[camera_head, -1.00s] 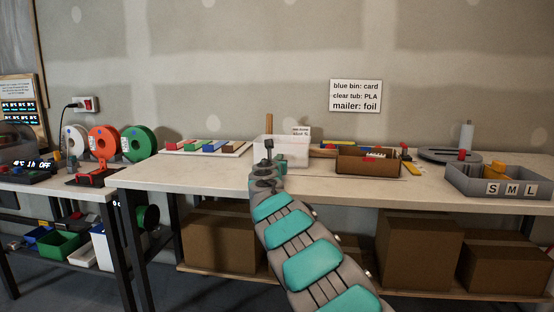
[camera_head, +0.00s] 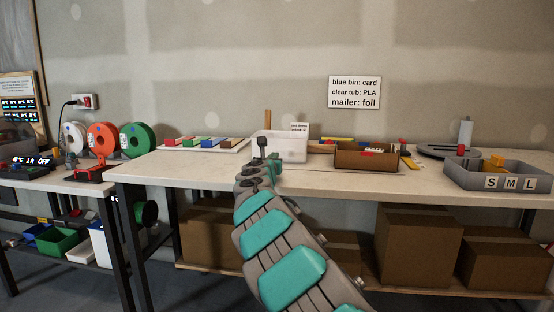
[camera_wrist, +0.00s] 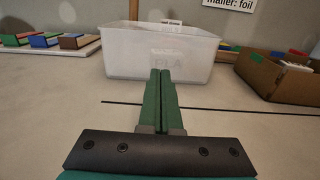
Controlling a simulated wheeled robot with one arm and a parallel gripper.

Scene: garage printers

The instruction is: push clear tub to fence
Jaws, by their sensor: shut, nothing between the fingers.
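The clear tub (camera_head: 293,146), a whitish see-through open box, stands upright on the workbench in the head view. In the wrist view the clear tub (camera_wrist: 125,52) is straight ahead, with faint lettering on its near wall. My gripper (camera_wrist: 163,72) is shut and empty, its two green fingers together and pointing at that wall. The fingertips overlap the tub's lower front in the picture; I cannot tell whether they touch it. I cannot make out which part is the fence; a wooden upright (camera_head: 268,121) shows behind the tub.
A brown cardboard box (camera_head: 365,159) stands right of the tub, and a grey S M L tray (camera_head: 467,178) further right. A white tray of coloured blocks (camera_head: 233,148) lies to the left. A dark line (camera_wrist: 115,103) crosses the bench. Bare bench (camera_head: 190,173) lies front left.

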